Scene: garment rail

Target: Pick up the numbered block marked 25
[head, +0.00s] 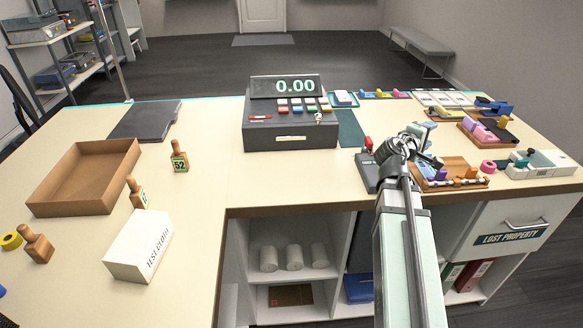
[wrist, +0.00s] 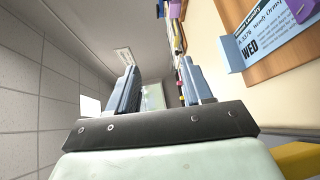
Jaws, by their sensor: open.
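A dark green block with a wooden knob (head: 180,160) stands on the left part of the counter; its pale number seems to read 52. A second knobbed block (head: 138,194) stands by the tray's right corner, with a number face too small to read. A third wooden knobbed piece (head: 36,245) is at the far left, with no number visible. I cannot make out a 25 on any of them. My gripper (head: 424,158) is over the right part of the counter, far from these blocks. In the wrist view its fingers (wrist: 163,85) are apart with nothing between them.
An empty brown tray (head: 45,208), a white test cloth box (head: 140,250) and a dark flat slab (head: 145,120) surround the blocks. A wooden tray of small items (head: 450,184) lies near my gripper.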

